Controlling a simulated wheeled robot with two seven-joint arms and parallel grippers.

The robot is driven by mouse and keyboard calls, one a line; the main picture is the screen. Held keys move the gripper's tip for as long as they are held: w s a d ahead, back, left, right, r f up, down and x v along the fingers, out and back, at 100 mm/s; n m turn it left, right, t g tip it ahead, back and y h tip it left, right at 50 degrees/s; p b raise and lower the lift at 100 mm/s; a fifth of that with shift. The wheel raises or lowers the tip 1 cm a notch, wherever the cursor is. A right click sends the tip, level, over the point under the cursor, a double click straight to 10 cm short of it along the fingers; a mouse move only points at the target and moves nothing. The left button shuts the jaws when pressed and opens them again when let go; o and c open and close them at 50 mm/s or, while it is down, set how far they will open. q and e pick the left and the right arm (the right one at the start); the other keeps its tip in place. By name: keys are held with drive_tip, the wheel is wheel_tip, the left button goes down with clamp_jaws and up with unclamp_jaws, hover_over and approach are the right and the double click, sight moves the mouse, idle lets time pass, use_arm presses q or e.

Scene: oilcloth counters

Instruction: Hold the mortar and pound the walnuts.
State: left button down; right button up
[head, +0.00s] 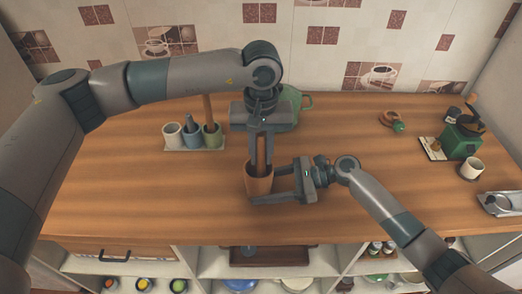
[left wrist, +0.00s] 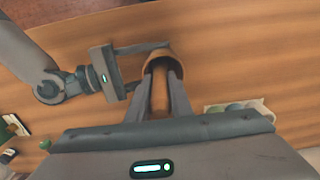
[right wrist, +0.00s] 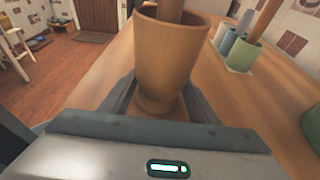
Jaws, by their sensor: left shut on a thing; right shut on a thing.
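The wooden mortar (head: 259,187) stands upright on the counter near its front middle. My right gripper (head: 278,190) is shut around the mortar from the right; the right wrist view shows the mortar (right wrist: 168,62) between its fingers. My left gripper (head: 261,158) points down from above and is shut on the wooden pestle (head: 261,150). The pestle's lower end is inside the mortar, and it also shows in the left wrist view (left wrist: 160,98). The walnuts are not visible; the mortar's inside is mostly hidden by the pestle and fingers.
A tray (head: 195,149) with several cups stands left of the mortar. A green pot (head: 290,108) is behind my left gripper. A green grinder (head: 461,138), a white cup (head: 471,168) and a metal tray (head: 500,204) are at the right. The front left counter is clear.

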use_arm(q)
drive_tip(key=shift+f, duration=0.65)
drive_tip(key=shift+r, duration=0.15)
drive_tip(key=shift+r, duration=0.9)
drive_tip(key=shift+w+a, duration=0.1)
drive_tip(key=shift+w+a+r, duration=0.25)
drive_tip(key=shift+w+a, duration=0.1)
drive_tip(key=shift+w, duration=0.2)
drive_tip(key=shift+f, duration=1.3)
drive_tip(key=shift+r, duration=0.1)
drive_tip(key=shift+r, duration=0.95)
drive_tip(key=shift+r, duration=0.1)
